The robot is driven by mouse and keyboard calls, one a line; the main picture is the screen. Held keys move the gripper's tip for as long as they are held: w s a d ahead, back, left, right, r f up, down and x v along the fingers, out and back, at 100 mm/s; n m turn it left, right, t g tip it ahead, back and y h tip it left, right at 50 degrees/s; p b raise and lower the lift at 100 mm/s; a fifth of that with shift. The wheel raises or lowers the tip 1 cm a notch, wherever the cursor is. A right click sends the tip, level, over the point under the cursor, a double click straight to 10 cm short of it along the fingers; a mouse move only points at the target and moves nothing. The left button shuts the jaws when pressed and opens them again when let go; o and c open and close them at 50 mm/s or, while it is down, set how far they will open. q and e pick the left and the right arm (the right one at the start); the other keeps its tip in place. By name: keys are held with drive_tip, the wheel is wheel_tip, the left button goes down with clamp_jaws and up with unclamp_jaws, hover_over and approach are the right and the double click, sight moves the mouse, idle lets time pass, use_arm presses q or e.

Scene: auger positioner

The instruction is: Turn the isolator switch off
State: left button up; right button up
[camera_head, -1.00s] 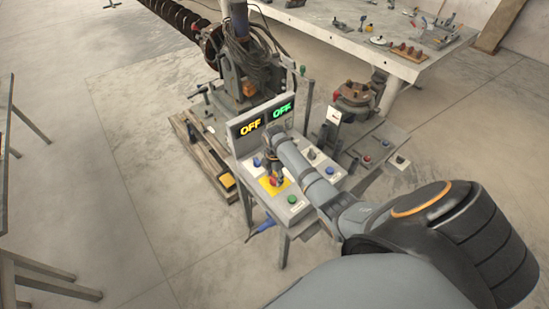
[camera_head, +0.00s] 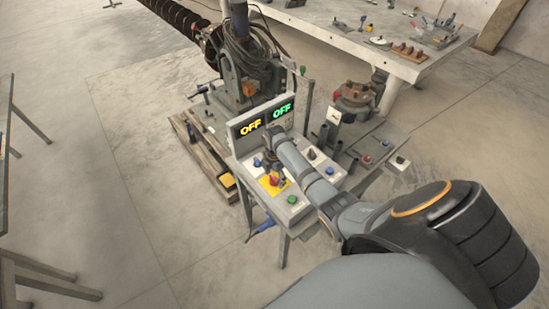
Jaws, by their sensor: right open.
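The isolator switch (camera_head: 273,178) is a red knob on a yellow plate on the sloped top of the control console (camera_head: 293,212). My right arm reaches in from the lower right. My right gripper (camera_head: 268,160) is a small dark shape just behind and above the red knob. It is open and appears apart from the knob; its fingers are small and partly hidden by my wrist. The knob's exact angle is too small to read. The display box (camera_head: 240,130) at the console's back shows OFF in yellow and OFF in green. My left gripper is out of view.
A blue button (camera_head: 257,162) and a green button (camera_head: 292,199) flank the yellow plate. More controls sit beyond my forearm. The auger machine (camera_head: 240,75) stands behind the console, and a workbench (camera_head: 350,30) is at the back.

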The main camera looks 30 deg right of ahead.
sight(275, 178)
drive_tip(key=shift+r, duration=0.1)
drive_tip(key=shift+r, duration=0.25)
wheel_tip(275, 178, up, 11)
drive_tip(key=shift+r, duration=0.2)
drive_tip(key=shift+f, duration=0.1)
